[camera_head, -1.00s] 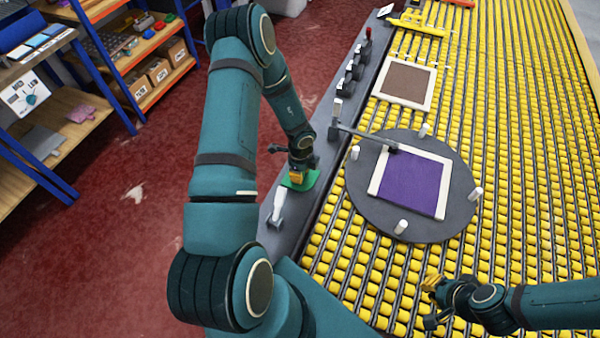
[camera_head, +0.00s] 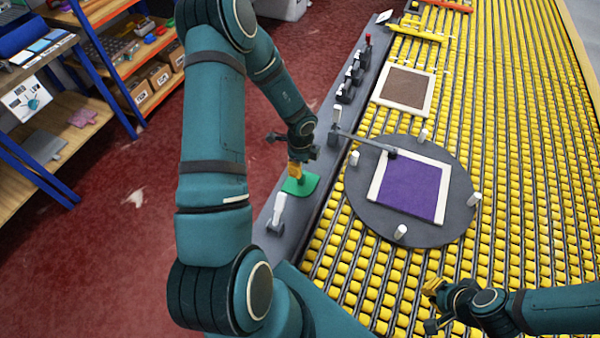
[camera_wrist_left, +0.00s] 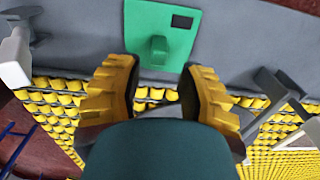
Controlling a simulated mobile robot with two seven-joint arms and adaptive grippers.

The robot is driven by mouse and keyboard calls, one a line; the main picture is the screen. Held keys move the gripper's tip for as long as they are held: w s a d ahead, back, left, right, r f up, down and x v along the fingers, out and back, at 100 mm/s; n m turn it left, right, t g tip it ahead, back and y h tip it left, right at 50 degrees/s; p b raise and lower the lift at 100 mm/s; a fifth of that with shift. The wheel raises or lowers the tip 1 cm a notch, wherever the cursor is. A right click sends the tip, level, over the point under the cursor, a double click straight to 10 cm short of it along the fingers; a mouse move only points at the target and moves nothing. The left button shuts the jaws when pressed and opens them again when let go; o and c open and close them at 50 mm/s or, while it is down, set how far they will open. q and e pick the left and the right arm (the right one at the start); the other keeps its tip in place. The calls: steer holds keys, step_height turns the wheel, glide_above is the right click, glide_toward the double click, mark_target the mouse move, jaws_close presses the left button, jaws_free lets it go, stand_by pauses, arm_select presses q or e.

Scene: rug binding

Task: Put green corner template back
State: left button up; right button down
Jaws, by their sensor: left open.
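The green corner template (camera_head: 301,184) lies flat on the grey ledge along the conveyor's left side. It has a small raised green knob and a dark patch, which show in the left wrist view (camera_wrist_left: 178,28). My left gripper (camera_head: 294,170) is just above the template in the head view. In the left wrist view its yellow fingers (camera_wrist_left: 154,95) are spread apart, with the knob beyond the gap and nothing between them. My right gripper (camera_head: 432,305) hangs over the rollers at the lower right; its finger gap is too small to make out.
A grey turntable (camera_head: 440,233) with white posts carries a purple rug (camera_head: 412,191) with a cream border. A brown rug (camera_head: 405,87) lies behind it. White-handled clamps (camera_head: 278,210) stand on the ledge near the template. Shelves stand at the left.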

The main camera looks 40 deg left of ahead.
arm_select(q)
steer(key=shift+r, duration=2.35)
steer(key=m, duration=0.1)
steer(key=d+m, duration=0.1)
steer(key=shift+s+f+m, duration=0.15)
steer(key=shift+f+m, duration=0.15)
steer(key=shift+m, duration=0.1)
steer(key=s+d+f+n+t+h, duration=0.1)
steer(key=s+d+n+h, duration=0.1)
steer(key=d+n, duration=0.7)
steer(key=s+d+f+n+t+h, duration=0.1)
steer(key=s+d+n, duration=0.4)
steer(key=d+n, duration=0.5)
steer(key=d+h, duration=0.1)
steer(key=d, duration=0.6)
steer(key=shift+s+f, duration=0.3)
steer(key=shift+f, duration=0.1)
steer(key=shift+s, duration=0.1)
